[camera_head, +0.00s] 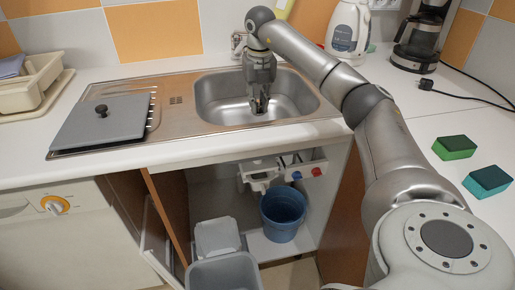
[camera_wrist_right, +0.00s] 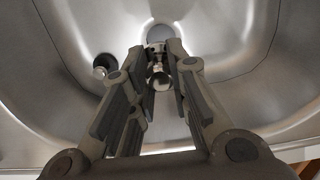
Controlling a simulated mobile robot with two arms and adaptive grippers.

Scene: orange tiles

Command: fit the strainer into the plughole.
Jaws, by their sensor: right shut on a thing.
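My right gripper (camera_head: 260,106) points down into the sink bowl (camera_head: 215,95). In the right wrist view, the right gripper (camera_wrist_right: 159,68) is shut on a small shiny metal piece (camera_wrist_right: 157,76), which looks like the strainer's knob. The fingers hide much of it. A grey round patch (camera_wrist_right: 161,36) shows just beyond the fingertips; I cannot tell whether it is the plughole or part of the strainer. A small dark round fitting with a metal end (camera_wrist_right: 103,66) shows left of the fingers. The head view does not show the strainer or plughole clearly. My left gripper is not in view.
A grey lid or board with a knob (camera_head: 100,120) lies on the drainer. A faucet (camera_head: 238,42) stands behind the bowl. A kettle (camera_head: 347,30), coffee maker (camera_head: 415,40), green sponge (camera_head: 454,147) and teal sponge (camera_head: 487,181) are at right. A blue bucket (camera_head: 284,214) stands below.

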